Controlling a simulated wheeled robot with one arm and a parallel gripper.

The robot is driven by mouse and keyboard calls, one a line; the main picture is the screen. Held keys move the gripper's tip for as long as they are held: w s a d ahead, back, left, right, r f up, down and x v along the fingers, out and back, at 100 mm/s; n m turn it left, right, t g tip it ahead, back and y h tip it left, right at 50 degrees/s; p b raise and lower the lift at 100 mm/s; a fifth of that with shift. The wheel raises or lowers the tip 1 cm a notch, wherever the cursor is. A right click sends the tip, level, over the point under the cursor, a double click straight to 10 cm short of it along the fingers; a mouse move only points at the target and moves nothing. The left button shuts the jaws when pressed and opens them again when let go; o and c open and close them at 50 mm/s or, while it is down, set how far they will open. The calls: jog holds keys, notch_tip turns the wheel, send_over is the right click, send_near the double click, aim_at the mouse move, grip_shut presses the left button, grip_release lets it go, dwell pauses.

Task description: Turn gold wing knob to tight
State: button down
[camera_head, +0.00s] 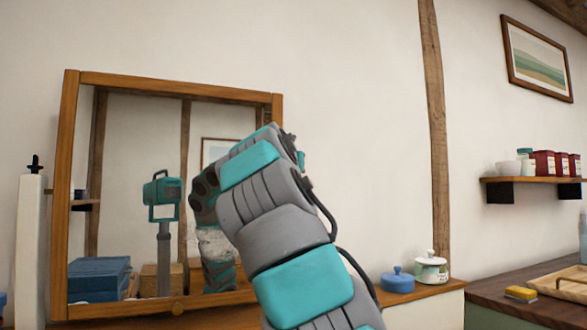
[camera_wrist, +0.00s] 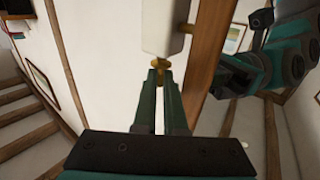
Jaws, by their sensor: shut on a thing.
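The gold wing knob (camera_wrist: 160,64) shows in the wrist view at the end of a pale post (camera_wrist: 164,28), beside the wooden mirror frame (camera_wrist: 207,62). My gripper (camera_wrist: 160,75) is shut on the knob, its two dark green fingers close together at it. The fingers hide part of the knob, so its wing angle is hard to tell. In the head view my arm covers the gripper and this knob. The wood-framed mirror (camera_head: 69,200) stands left of and behind my arm.
A white post (camera_head: 30,250) stands left of the mirror. A blue lidded pot (camera_head: 397,281) and a white pot (camera_head: 431,270) stand to the right. The mirror reflects my arm.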

jog(key=c, duration=1)
grip_release()
jog(key=shift+s+d+n+y, duration=0.1)
jog(key=shift+d+n+y, duration=0.1)
jog(key=shift+n+y, duration=0.3)
jog(key=shift+n+y, duration=0.3)
jog(key=shift+y, duration=0.5)
jog(key=n+y, duration=0.2)
jog(key=y, duration=0.1)
jog(key=n+y+b, duration=0.1)
jog(key=n+y, duration=0.1)
jog(key=d+n+g+y+b, duration=0.1)
jog(key=y, duration=0.2)
jog(key=shift+w+d+n+y, duration=0.1)
jog(key=shift+w+n+y, duration=0.1)
jog(key=shift+n+y, duration=0.15)
